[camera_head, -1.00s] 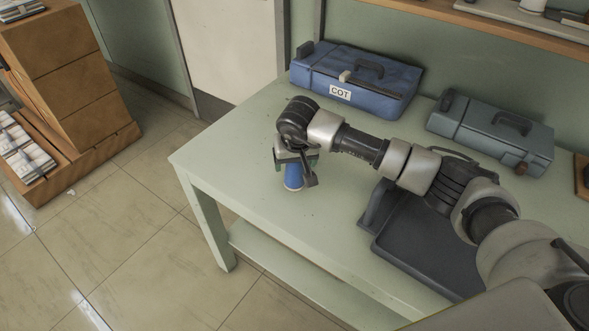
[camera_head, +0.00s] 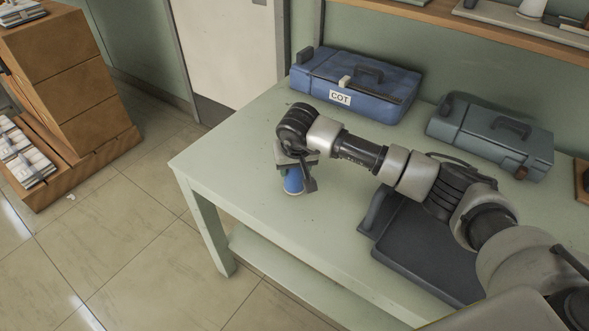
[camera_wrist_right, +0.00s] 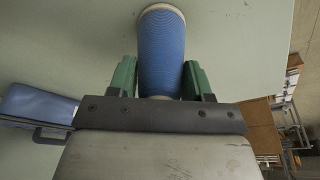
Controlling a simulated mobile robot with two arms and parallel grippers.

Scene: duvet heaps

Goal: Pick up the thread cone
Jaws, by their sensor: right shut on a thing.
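The thread cone (camera_head: 293,183) is blue with a pale rim, near the left end of the pale green table (camera_head: 232,150). My right gripper (camera_head: 296,170) is above it and shut on it, hiding its upper part in the head view. In the right wrist view the blue thread cone (camera_wrist_right: 162,45) stands between the two green fingers of the gripper (camera_wrist_right: 160,80). I cannot tell whether the cone's lower end touches the table. My left gripper is in neither view.
A blue case (camera_head: 345,90) labelled COT and a grey-blue case (camera_head: 485,138) lie along the back of the table. A dark case (camera_head: 425,250) lies under my right arm. The table's left end around the cone is clear. A wooden cabinet (camera_head: 85,90) stands across the floor.

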